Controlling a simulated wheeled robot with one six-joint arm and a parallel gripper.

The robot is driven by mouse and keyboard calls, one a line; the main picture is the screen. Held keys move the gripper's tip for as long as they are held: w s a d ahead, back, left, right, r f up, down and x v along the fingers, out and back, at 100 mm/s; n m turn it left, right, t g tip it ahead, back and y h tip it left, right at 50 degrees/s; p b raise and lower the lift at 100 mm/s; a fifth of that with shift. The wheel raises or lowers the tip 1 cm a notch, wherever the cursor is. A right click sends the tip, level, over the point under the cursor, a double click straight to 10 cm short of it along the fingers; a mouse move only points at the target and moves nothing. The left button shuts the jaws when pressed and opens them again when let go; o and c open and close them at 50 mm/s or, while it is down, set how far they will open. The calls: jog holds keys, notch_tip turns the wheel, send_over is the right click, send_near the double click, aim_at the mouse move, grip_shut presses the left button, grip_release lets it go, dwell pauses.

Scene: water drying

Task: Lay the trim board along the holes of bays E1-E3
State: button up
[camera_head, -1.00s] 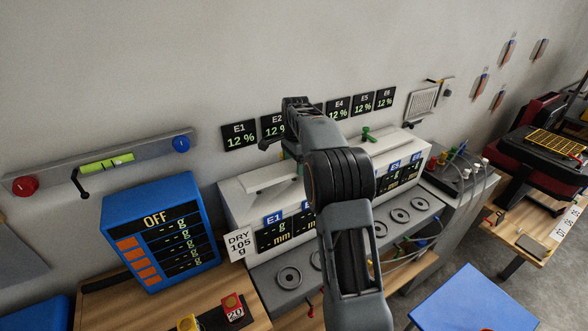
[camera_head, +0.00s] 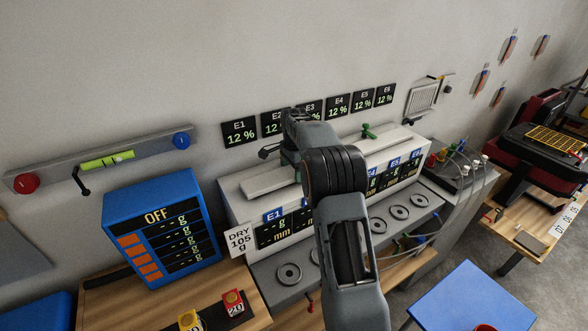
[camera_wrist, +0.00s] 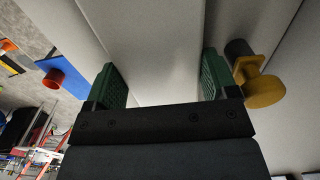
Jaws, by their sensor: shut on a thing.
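A pale board (camera_head: 268,182), which looks like the trim board, shows above the white top of the bay unit (camera_head: 235,205) on the left. My arm hides its right part, and I cannot tell whether it touches the top. In the wrist view, the green pads of my gripper (camera_wrist: 163,82) are shut on a pale board (camera_wrist: 160,50). Round ringed openings (camera_head: 289,274) lie along the grey front ledge. The E1 label (camera_head: 272,215) is at the unit's left; my arm covers the E2 and E3 area.
A blue meter reading OFF (camera_head: 155,217) and a DRY 105 g sign (camera_head: 239,241) stand at the left. A green fitting (camera_head: 369,131) is at the back of the unit. A yellow knob (camera_wrist: 262,88) is close beside the right finger in the wrist view. A blue table (camera_head: 465,300) is at front right.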

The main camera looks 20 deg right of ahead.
jog(key=shift+f, duration=0.2)
jog(key=o, duration=0.8)
notch_tip(320, 180, up, 12)
jog(key=s+a+r+n+t, duration=0.1)
jog(key=s+a+r+n, duration=0.2)
jog(key=s+a+r, duration=0.15)
jog(key=s+a+f+n+t, duration=0.1)
jog(key=s+a+f+n, duration=0.1)
jog(key=s, duration=0.6)
jog(key=s+a+f+n+t, duration=0.1)
jog(key=s+a+f+n, duration=0.2)
jog(key=s+n, duration=0.4)
jog(key=s+a+f+n+t, duration=0.1)
jog(key=s+a+f+n, duration=0.1)
jog(key=s, duration=0.8)
jog(key=shift+s+a+f+n+p, duration=0.2)
jog(key=shift+f+n, duration=0.2)
jog(key=shift+n, duration=0.25)
jog(key=shift+s+a+f+n+p, duration=0.1)
jog(key=shift+a+f+n+p, duration=0.1)
jog(key=shift+f+n, duration=0.35)
jog(key=shift+r, duration=0.15)
